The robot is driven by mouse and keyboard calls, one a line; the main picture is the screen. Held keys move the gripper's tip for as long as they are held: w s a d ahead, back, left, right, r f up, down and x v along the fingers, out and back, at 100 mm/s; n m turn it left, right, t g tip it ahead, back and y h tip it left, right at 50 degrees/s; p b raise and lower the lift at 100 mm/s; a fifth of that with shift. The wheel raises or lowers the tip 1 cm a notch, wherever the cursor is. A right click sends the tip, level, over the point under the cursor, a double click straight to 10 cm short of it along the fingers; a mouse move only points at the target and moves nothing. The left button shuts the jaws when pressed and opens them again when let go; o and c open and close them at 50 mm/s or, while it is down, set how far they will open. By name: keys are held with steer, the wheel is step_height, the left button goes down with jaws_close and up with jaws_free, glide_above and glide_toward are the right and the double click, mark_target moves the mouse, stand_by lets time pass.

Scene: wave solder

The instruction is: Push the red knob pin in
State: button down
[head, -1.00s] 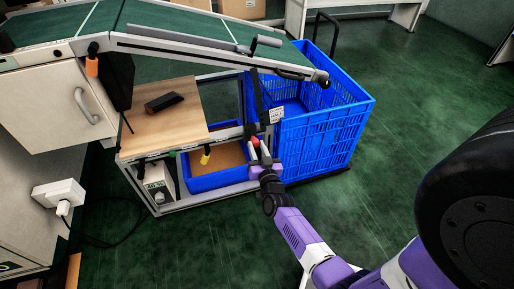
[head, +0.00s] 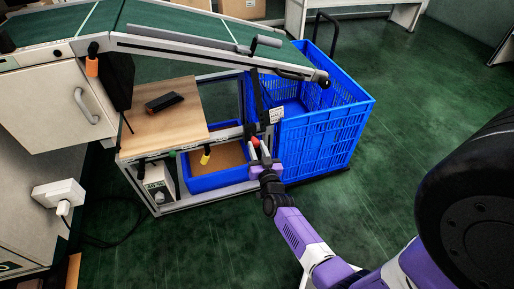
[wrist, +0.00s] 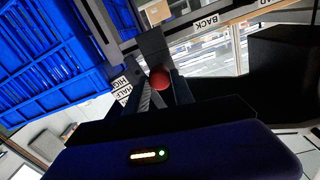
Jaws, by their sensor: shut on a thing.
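The red knob pin (head: 255,141) is on the metal frame at the front right of the bench, by the blue crate. In the wrist view its round red knob (wrist: 160,77) shows between the fingertips. My gripper (head: 260,160) reaches the frame from the front and is shut on the knob; the wrist view shows its two fingers (wrist: 162,88) on either side of it. The shaft of the pin is hidden, so its depth cannot be told.
A large blue crate (head: 322,135) stands just right of the frame. A green sloping conveyor (head: 180,35) with a metal rail is above. Green floor is free at right.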

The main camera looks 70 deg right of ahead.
mark_target(256, 145)
steer(key=shift+b+x, duration=0.55)
steer(key=shift+x, duration=1.1)
steer(key=shift+w, duration=0.1)
steer(key=c, duration=1.1)
jaws_free()
steer(key=shift+o, duration=0.2)
steer(key=shift+p+v, duration=1.35)
steer(key=shift+v, duration=2.6)
